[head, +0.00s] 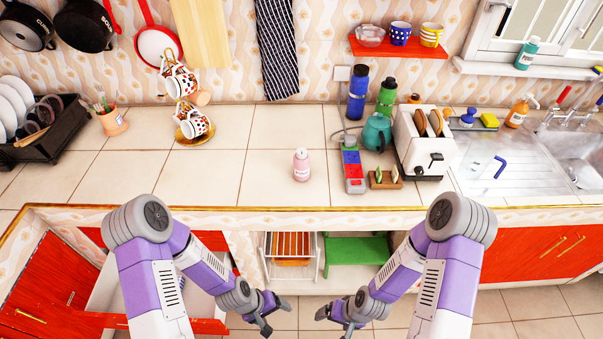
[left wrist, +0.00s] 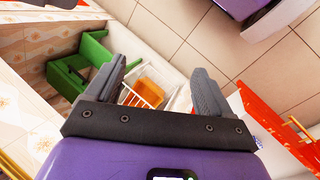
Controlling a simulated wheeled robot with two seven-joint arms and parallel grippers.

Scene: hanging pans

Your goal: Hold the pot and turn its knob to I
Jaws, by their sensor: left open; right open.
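A teal rounded pot (head: 377,132) stands on the counter, left of the toaster. No knob or I mark can be made out on it at this size. My left gripper (head: 274,317) is open and empty, low in front of the counter and well away from the pot. Its two spread fingers also show in the left wrist view (left wrist: 165,72), with nothing between them. My right gripper (head: 333,323) is open and empty, facing the left one across a small gap, also below counter level.
A white toaster (head: 421,142), a blue bottle (head: 357,95), a green bottle (head: 387,97), a red-and-blue box (head: 352,166) and a small wooden board (head: 386,180) crowd the pot. A pink bottle (head: 301,166) stands left. An open drawer (head: 110,288) juts out at lower left.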

